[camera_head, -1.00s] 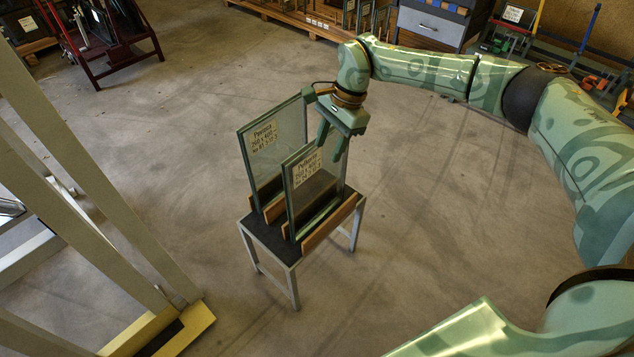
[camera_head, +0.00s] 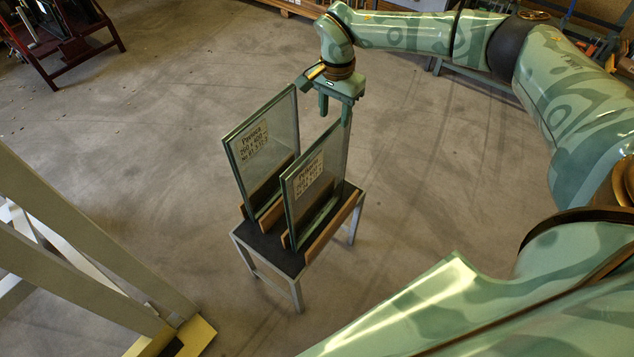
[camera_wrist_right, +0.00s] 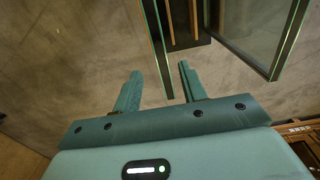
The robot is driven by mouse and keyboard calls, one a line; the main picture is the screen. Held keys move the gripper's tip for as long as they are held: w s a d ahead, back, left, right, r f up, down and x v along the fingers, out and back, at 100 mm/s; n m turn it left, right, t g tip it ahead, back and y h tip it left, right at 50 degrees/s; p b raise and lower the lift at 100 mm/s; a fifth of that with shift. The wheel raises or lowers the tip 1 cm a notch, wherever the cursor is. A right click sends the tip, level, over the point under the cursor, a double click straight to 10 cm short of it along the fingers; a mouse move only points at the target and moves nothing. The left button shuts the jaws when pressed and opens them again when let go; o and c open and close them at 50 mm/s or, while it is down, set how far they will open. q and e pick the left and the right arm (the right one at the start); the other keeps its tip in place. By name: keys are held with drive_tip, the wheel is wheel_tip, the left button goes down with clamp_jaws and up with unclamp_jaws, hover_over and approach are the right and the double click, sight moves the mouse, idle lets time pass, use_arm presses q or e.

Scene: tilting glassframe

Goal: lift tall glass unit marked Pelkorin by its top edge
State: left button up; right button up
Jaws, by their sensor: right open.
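The tall glass unit with the label that seems to read Pelkorin (camera_head: 313,178) stands upright on a small table, on the right of two units. My right gripper (camera_head: 335,112) is open, pointing down at the far upper corner of this unit. In the right wrist view the fingers of my right gripper (camera_wrist_right: 159,68) stand apart, with the narrow edge of a glass unit (camera_wrist_right: 157,45) showing between them; I see no grip on it. The second glass unit (camera_head: 262,142), labelled with another name, stands close on the left. My left gripper is not in view.
The small dark-topped table (camera_head: 262,240) has wooden rails (camera_head: 334,226) beside the units. A pale frame (camera_head: 90,245) stands at the left and a red rack (camera_head: 60,45) at the back left. The floor around the table is mostly clear.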

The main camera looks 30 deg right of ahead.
sight(332, 128)
wheel_tip(332, 128, down, 2)
drive_tip(key=shift+w+f, duration=0.1)
drive_tip(key=shift+f+b, duration=0.4)
drive_tip(key=shift+f, duration=0.35)
wheel_tip(332, 128, down, 5)
drive_tip(key=shift+w+r+b, duration=0.1)
drive_tip(key=shift+r+b, duration=0.05)
drive_tip(key=shift+b, duration=0.8)
drive_tip(key=shift+r, duration=0.15)
clamp_jaws()
drive_tip(key=shift+r, duration=0.1)
